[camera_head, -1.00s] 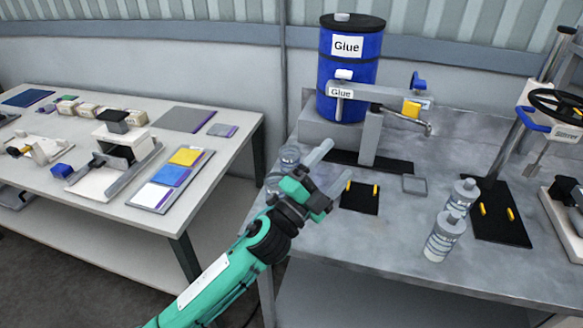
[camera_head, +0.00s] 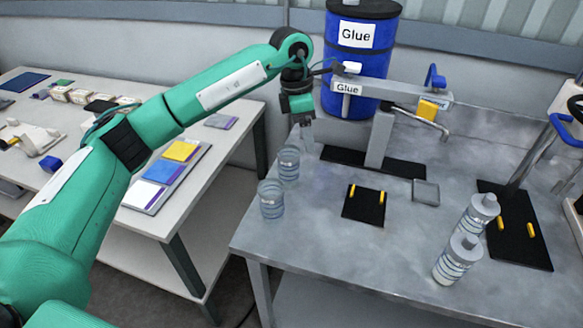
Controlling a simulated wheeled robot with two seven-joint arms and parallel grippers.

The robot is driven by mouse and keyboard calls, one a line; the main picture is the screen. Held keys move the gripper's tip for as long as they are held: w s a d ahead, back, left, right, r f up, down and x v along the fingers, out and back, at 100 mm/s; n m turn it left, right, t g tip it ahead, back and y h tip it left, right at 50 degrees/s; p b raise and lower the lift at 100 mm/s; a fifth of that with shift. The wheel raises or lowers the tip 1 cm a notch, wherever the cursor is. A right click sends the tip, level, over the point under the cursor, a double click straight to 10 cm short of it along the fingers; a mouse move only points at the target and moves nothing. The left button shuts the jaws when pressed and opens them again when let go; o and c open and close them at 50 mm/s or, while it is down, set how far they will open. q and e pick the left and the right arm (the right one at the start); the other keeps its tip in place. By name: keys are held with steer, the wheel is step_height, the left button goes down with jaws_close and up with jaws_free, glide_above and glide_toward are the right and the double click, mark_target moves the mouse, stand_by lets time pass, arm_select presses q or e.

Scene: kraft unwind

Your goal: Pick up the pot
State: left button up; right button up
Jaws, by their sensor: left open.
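Two clear, ringed open pots stand upright near the left edge of the grey table, a rear pot (camera_head: 289,165) and a front pot (camera_head: 271,200). Two similar pots with grey lids, a rear one (camera_head: 479,214) and a front one (camera_head: 457,260), stand at the right. My left gripper (camera_head: 304,138) points down just behind and above the rear open pot. It is open, and nothing shows between its fingers, though the small view hides the exact gap to the pot. My right gripper is out of view.
A blue glue drum (camera_head: 356,55) and a dispenser arm (camera_head: 390,92) stand behind. A black mat (camera_head: 364,205) with yellow pegs and a small grey square plate (camera_head: 425,192) lie mid-table. A second table (camera_head: 225,150) with parts is at the left.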

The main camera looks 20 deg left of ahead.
mark_target(289, 158)
arm_select(q)
steer(key=w+a+r+y, duration=0.2)
steer(key=a, duration=0.3)
steer(key=shift+n, duration=0.3)
steer(key=f+p, duration=0.1)
steer(key=f, duration=0.3)
steer(key=f+p, duration=0.2)
steer(key=f, duration=0.2)
steer(key=f+p, duration=0.1)
steer(key=f, duration=0.3)
steer(key=shift+s+d+f, duration=0.1)
steer(key=shift+s, duration=0.15)
steer(key=shift+f, duration=0.5)
steer(key=c, duration=1.4)
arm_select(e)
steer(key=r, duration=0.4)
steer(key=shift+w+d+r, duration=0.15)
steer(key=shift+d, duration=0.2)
